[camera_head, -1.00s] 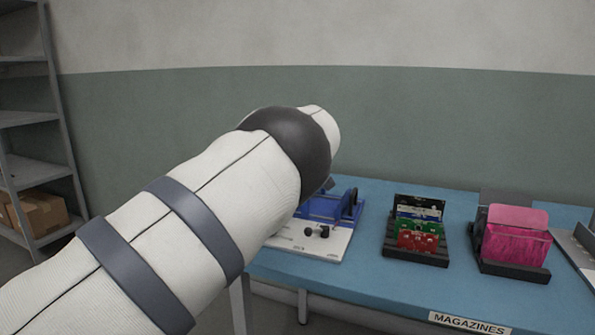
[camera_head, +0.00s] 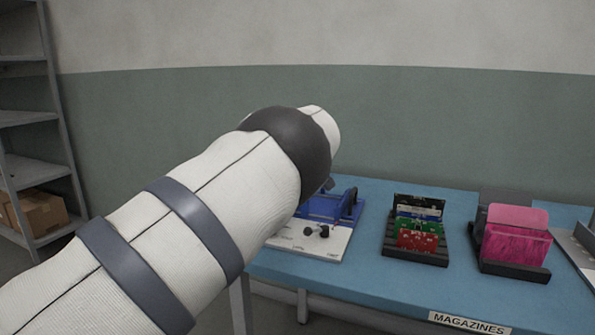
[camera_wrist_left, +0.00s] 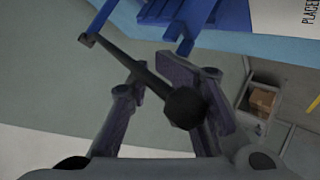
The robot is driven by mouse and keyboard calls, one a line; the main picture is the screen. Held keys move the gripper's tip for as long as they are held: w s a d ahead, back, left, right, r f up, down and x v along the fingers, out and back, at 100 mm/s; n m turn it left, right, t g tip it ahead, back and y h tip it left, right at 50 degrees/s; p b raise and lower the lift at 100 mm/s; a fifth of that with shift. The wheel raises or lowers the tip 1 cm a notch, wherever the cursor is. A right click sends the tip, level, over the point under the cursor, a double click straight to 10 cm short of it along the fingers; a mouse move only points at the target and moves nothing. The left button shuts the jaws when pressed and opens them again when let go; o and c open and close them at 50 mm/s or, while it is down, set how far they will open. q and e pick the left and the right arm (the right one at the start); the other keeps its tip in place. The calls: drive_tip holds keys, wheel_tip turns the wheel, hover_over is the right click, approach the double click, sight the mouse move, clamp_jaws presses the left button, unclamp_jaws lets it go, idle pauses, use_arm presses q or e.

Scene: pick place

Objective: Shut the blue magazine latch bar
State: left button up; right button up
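The blue magazine (camera_head: 325,207) stands on a white base board (camera_head: 295,240) on the blue table, partly hidden by my left arm. It also shows at the top of the left wrist view (camera_wrist_left: 190,12). A dark bar (camera_wrist_left: 130,60) with a round black knob (camera_wrist_left: 186,106) runs diagonally below the magazine there. My left gripper (camera_wrist_left: 168,82) has its two fingers apart, with the bar passing between or across them. Contact with the bar cannot be told. The head view hides this gripper behind my arm. My right gripper is in neither view.
A black rack (camera_head: 418,252) with red, green and blue boards stands right of the magazine. Further right is a dark holder (camera_head: 512,270) with a pink bin (camera_head: 515,245). A "MAGAZINES" label (camera_head: 469,323) marks the table's front edge. Grey shelves (camera_head: 35,120) stand at left.

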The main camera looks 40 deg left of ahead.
use_arm(q)
drive_tip(key=shift+w+d, duration=0.45)
drive_tip(key=shift+d, duration=0.05)
drive_tip(key=shift+r, duration=0.1)
drive_tip(key=shift+s+d+r, duration=0.2)
drive_tip(key=shift+d, duration=0.05)
drive_tip(key=v, duration=1.1)
drive_tip(key=shift+s+a, duration=0.25)
drive_tip(key=shift+s, duration=0.1)
drive_tip(key=shift+a+f, duration=0.1)
